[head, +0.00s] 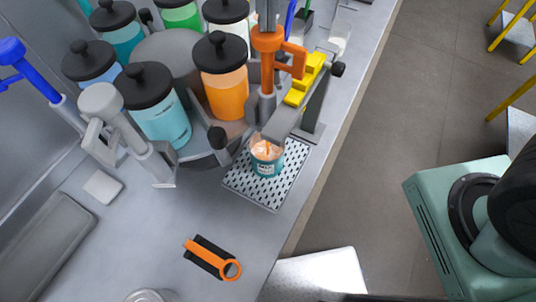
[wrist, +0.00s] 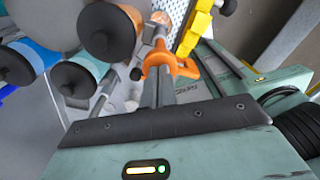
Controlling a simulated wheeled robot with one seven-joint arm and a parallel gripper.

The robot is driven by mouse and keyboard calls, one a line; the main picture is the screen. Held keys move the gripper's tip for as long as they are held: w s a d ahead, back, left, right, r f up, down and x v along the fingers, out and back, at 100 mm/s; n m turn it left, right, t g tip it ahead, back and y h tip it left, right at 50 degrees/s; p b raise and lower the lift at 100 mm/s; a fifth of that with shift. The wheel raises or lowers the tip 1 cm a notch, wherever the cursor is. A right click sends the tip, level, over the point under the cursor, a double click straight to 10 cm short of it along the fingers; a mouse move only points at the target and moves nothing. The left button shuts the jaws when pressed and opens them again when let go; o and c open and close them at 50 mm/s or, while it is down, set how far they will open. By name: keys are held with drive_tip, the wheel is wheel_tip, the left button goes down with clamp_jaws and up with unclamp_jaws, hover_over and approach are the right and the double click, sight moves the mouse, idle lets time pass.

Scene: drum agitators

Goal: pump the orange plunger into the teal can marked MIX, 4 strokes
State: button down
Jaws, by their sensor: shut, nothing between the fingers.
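Orange and pale contents show inside the can. My gripper (head: 268,25) comes down from the top edge, directly above the plunger's head. In the wrist view its grey fingers (wrist: 157,72) are together, with nothing between them, at or very near the plunger's top; I cannot tell contact.
Several lidded canisters stand on a round carousel left of the plunger. Neighbouring plungers are yellow (head: 306,80), grey (head: 110,110) and blue (head: 30,68). An orange and black tool (head: 228,268) lies on the counter's front part.

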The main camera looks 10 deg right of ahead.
sight(268, 36)
drive_tip(key=shift+f+b, duration=1.05)
drive_tip(key=shift+f, duration=1.05)
drive_tip(key=shift+r, duration=0.2)
wheel_tip(268, 36, up, 6)
drive_tip(key=p, duration=0.6)
